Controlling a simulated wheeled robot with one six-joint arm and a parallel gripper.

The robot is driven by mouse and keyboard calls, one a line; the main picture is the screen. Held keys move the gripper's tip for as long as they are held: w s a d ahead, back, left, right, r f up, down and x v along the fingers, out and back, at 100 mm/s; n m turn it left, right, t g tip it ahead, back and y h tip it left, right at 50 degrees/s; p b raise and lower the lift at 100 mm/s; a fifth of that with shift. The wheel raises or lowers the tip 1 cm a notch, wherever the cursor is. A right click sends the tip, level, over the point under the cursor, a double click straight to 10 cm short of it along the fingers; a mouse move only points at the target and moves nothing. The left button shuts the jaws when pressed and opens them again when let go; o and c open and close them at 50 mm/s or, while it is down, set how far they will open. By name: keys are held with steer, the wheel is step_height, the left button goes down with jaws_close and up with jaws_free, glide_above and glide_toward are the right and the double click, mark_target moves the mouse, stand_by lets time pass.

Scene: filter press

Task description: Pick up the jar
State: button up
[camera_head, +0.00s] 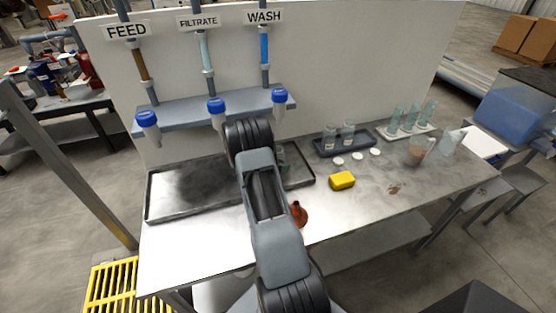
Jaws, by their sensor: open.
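Two clear glass jars with pale labels, one on the left (329,138) and one on the right (348,134), stand upright in a small dark tray (327,153) on the metal bench. A small greenish, see-through thing (283,157) shows just right of my arm, over the large dark tray (170,213); my arm partly hides it, and I cannot tell whether it is a jar. My arm rises through the middle of the picture and bends at the bench's back. My gripper is hidden behind it.
White lids (357,156), a yellow sponge (342,180) and a reddish-brown funnel (299,214) lie on the bench. A white rack with several tall glass vessels (410,119) and a beaker (417,151) stand right.

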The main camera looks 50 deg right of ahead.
steer(key=c, duration=1.1)
steer(key=shift+c, duration=0.2)
steer(key=shift+r, duration=0.3)
